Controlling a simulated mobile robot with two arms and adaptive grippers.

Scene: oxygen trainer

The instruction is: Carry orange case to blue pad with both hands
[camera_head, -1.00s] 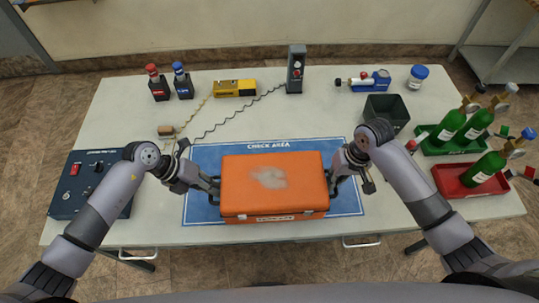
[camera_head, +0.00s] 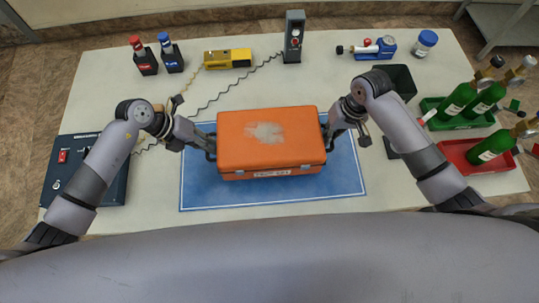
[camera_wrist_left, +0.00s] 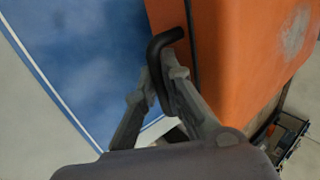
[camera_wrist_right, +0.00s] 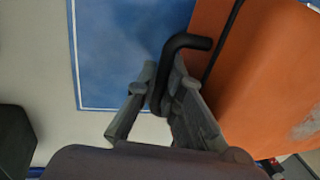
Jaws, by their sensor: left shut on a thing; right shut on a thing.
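The orange case (camera_head: 268,145), with a pale scuffed patch on its lid, is over the middle and back of the blue pad (camera_head: 270,195). It hides the pad's back middle. My left gripper (camera_head: 206,147) is shut on the black handle at the case's left end; the handle shows in the left wrist view (camera_wrist_left: 165,45). My right gripper (camera_head: 328,135) is shut on the black handle at the right end, seen in the right wrist view (camera_wrist_right: 182,45). The case looks level. I cannot tell whether its underside touches the pad.
A blue control box (camera_head: 85,170) stands left on the white table (camera_head: 110,100). At right are an open dark bin (camera_head: 395,78), a green tray (camera_head: 437,118) and a red tray (camera_head: 455,158) with green bottles. A yellow device (camera_head: 228,59) and grey post (camera_head: 293,35) stand behind.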

